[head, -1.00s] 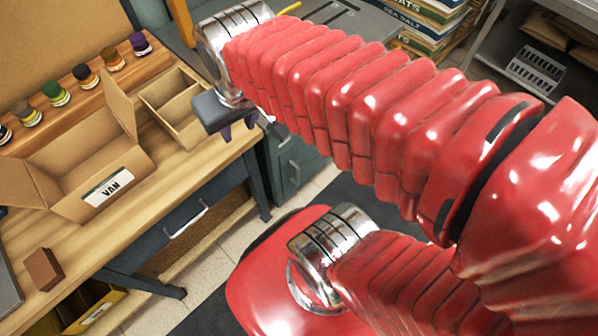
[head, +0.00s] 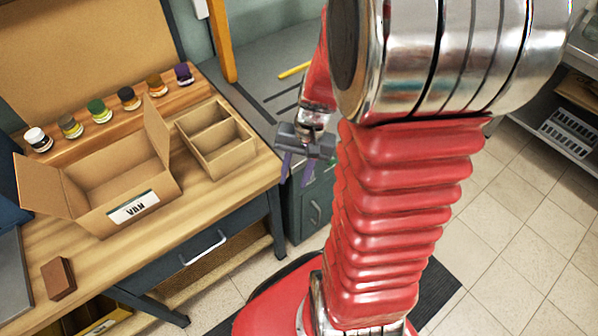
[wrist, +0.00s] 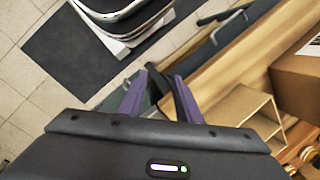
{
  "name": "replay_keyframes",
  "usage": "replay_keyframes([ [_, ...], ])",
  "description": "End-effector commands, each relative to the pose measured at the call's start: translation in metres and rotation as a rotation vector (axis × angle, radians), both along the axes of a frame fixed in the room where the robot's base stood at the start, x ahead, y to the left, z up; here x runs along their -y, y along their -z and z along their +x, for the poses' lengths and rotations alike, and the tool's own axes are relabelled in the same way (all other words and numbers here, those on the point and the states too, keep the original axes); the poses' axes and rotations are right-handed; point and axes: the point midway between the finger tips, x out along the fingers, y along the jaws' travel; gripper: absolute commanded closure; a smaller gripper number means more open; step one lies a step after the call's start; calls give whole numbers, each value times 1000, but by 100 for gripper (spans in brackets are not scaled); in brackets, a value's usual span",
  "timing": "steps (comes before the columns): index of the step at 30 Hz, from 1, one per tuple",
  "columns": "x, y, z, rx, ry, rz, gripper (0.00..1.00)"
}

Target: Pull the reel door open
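My gripper (head: 295,178) hangs fingers-down between the wooden bench and the grey counter, above the floor. Its two purple fingers stand apart with nothing between them, as the wrist view (wrist: 159,77) also shows. A dark green-grey cabinet front (head: 298,222) with a pale upright handle (head: 316,212) sits under the grey counter, behind and below my gripper. It appears shut. My gripper does not appear to touch the handle. No label marks it as the reel door, so I cannot tell if it is. My arm hides its right part.
The wooden bench (head: 230,190) at left carries an open box marked VAN (head: 98,215), a divided tray (head: 250,150) and several small jars. A drawer with a handle (head: 203,246) is under it. Tiled floor (head: 510,235) is clear at right.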

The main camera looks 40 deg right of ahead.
Motion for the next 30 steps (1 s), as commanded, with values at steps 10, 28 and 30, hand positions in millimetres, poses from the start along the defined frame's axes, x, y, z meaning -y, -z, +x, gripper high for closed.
replay_keyframes([
  [10, 32, 70, 9, -73, 294, 137, 69],
  [28, 87, 207, 9, -177, 881, 312, 69],
  [30, 94, 225, 6, -190, 958, 326, 69],
])
